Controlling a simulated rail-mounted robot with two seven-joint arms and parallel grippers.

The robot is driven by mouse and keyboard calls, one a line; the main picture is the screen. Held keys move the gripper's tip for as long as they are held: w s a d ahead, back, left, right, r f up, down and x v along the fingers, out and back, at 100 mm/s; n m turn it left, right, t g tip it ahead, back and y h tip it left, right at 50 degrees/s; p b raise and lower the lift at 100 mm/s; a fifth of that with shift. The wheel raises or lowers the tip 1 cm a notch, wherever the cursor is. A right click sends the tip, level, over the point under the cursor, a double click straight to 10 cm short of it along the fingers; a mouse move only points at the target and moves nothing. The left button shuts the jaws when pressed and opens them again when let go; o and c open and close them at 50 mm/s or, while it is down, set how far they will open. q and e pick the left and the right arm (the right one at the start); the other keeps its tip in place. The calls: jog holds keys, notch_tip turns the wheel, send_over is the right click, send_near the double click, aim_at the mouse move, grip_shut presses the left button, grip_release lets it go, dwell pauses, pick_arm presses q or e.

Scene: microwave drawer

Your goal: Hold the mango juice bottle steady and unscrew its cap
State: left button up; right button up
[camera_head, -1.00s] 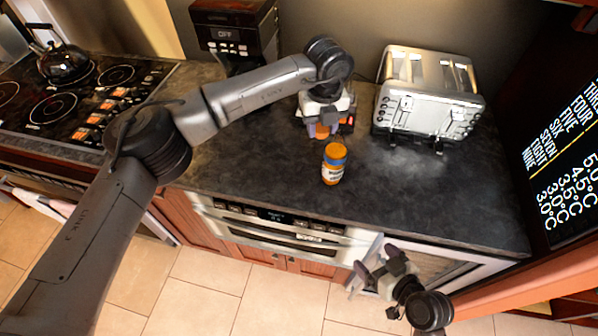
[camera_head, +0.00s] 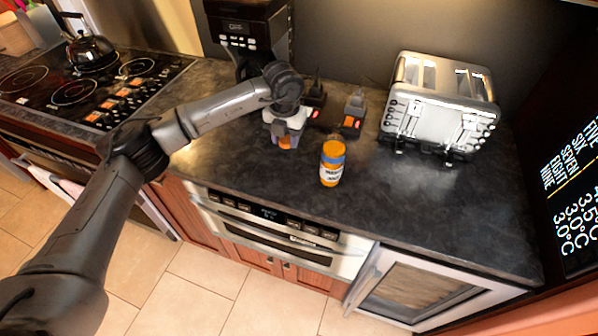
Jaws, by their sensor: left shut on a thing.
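The mango juice bottle (camera_head: 332,174) stands upright on the dark counter, right of my left gripper and apart from it. It is orange, with a blue band and a white label; its top shows orange. I cannot tell if a cap sits on it. My left gripper (camera_head: 287,136) points down above the counter, left of and behind the bottle. It is shut on a small orange thing (camera_head: 287,142), mostly hidden by the fingers, so I cannot tell what it is. My right gripper is out of view.
A silver toaster (camera_head: 440,103) stands behind and right of the bottle. Two dark sockets (camera_head: 352,117) with orange parts are at the back. A coffee machine (camera_head: 246,35) and a stove with a kettle (camera_head: 90,50) are left. The counter's front right is clear.

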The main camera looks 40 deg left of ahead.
aim_at(287, 169)
pick_arm(q)
jog(key=shift+a+f, duration=0.15)
jog(key=shift+f, duration=0.5)
notch_tip(287, 169, down, 9)
jog(key=shift+r+b, duration=0.1)
jog(key=shift+b, duration=0.65)
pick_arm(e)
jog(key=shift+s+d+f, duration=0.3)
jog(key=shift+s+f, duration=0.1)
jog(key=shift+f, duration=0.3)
pick_arm(q)
jog(key=shift+f, duration=0.2)
jog(key=o, duration=1)
notch_tip(287, 169, up, 12)
jog(key=shift+r+p, duration=0.2)
jog(key=shift+p, duration=0.65)
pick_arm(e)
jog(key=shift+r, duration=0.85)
